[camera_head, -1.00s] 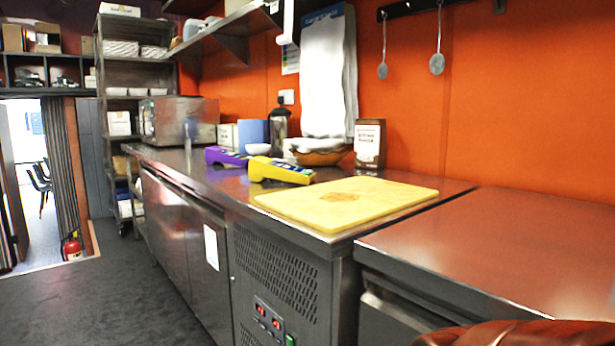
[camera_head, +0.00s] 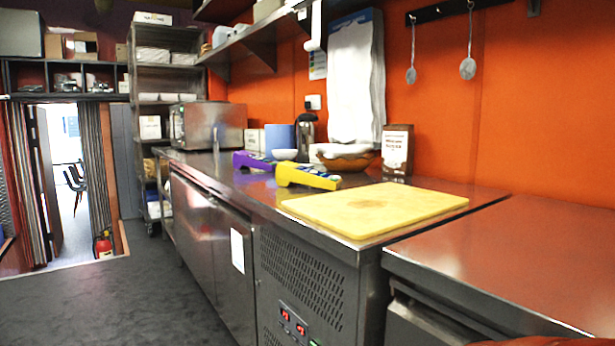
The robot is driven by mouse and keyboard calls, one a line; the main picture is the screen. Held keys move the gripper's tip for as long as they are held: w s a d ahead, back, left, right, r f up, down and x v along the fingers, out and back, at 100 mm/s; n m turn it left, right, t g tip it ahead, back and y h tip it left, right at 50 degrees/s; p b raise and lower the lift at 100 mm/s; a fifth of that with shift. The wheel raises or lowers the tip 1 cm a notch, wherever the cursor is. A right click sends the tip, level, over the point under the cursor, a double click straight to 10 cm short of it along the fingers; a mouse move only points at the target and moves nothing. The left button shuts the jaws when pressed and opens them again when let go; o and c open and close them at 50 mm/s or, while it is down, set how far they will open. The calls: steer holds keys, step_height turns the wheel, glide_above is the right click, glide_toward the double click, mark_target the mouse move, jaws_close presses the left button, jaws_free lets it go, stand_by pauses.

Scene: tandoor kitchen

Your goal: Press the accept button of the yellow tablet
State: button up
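My gripper is not in view.
The yellow cutting board (camera_head: 376,208) lies near the front end of the steel counter (camera_head: 212,182). A bowl (camera_head: 345,157), a brown-and-white box (camera_head: 397,150) and a steel oven (camera_head: 208,125) stand along the wall. A lower steel surface (camera_head: 510,260) is at right. The dark floor (camera_head: 110,300) at left is clear.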

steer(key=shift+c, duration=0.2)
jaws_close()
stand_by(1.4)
